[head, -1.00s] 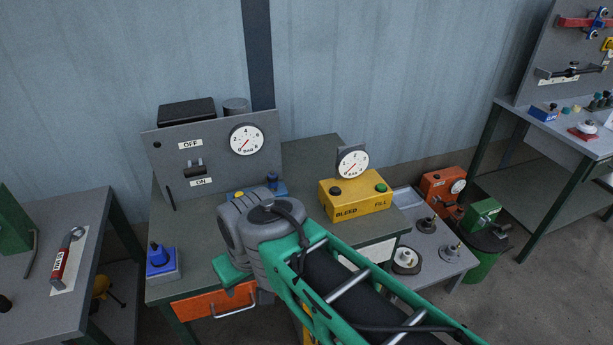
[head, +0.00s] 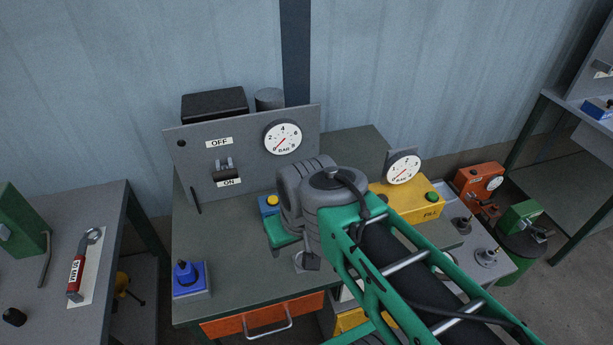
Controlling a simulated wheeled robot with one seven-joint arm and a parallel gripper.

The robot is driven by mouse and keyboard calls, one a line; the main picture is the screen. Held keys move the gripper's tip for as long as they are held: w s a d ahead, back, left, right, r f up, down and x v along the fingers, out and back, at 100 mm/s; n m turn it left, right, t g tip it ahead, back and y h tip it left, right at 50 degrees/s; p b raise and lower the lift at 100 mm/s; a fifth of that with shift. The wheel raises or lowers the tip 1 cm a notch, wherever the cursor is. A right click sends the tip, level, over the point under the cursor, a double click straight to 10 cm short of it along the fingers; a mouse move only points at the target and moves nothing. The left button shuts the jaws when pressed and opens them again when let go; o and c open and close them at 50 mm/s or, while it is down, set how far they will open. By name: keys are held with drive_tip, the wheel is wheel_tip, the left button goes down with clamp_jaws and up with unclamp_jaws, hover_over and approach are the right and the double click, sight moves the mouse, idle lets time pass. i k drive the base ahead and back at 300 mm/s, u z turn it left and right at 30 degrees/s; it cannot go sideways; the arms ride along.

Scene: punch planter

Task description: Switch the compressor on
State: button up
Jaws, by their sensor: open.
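The compressor's switch (head: 226,175) is a dark bar handle on two grey arms, on the upright grey panel (head: 190,150) at the back of the bench. It sticks out between the OFF label (head: 219,142) above and the ON label (head: 229,183) below, partly overlapping the ON label. I cannot tell which way it is set. The BAR gauge (head: 283,138) beside it has its needle near 0. My arm reaches in from the lower right, its grey joint right of and in front of the switch.
A black box (head: 214,104) and grey cylinder (head: 269,99) show behind the panel. The bench top (head: 225,240) is clear before the switch.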

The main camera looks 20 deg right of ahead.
sight(226, 174)
drive_tip(key=u, duration=0.5)
drive_tip(key=k, duration=0.65)
drive_tip(key=u, duration=1.05)
drive_tip(key=i, duration=1.45)
drive_tip(key=z, duration=0.85)
